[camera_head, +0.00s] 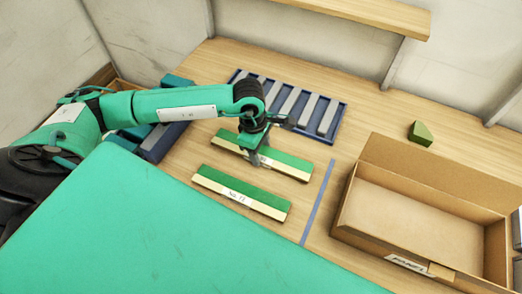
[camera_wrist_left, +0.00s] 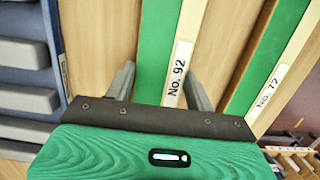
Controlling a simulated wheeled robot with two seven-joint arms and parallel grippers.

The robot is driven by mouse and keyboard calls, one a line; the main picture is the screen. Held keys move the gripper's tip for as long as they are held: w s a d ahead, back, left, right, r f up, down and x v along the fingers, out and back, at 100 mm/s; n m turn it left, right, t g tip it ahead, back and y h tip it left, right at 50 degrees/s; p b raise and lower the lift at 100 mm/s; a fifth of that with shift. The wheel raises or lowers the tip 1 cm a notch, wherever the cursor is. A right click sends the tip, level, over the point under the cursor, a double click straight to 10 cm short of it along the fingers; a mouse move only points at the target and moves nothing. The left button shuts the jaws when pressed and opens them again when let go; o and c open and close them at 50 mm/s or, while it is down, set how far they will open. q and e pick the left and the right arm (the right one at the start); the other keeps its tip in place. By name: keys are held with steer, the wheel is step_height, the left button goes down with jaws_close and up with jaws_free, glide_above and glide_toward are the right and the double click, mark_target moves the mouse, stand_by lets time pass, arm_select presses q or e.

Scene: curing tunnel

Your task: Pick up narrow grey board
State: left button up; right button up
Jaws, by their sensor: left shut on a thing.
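Several narrow grey boards (camera_head: 306,108) lie side by side in a blue rack (camera_head: 343,112) at the back of the table. Some show at the left edge of the left wrist view (camera_wrist_left: 22,102). My left gripper (camera_head: 257,155) is not at them. It points down at the farther green-and-cream board (camera_head: 288,163). In the left wrist view the fingers (camera_wrist_left: 158,75) stand on either side of this board, labelled No. 92 (camera_wrist_left: 160,40), and are shut on it. Whether it is clear of the table I cannot tell. My right gripper is not in view.
A second green-and-cream board (camera_head: 240,192), labelled No. 72, lies nearer. An open cardboard box (camera_head: 415,215) stands right of a blue line (camera_head: 319,200). A green block (camera_head: 421,132) sits behind it. A shelf (camera_head: 370,12) hangs above. Blue bins (camera_head: 165,142) stand at left.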

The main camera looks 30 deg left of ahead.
mark_target(264, 154)
arm_select(q)
steer(key=shift+r, duration=0.15)
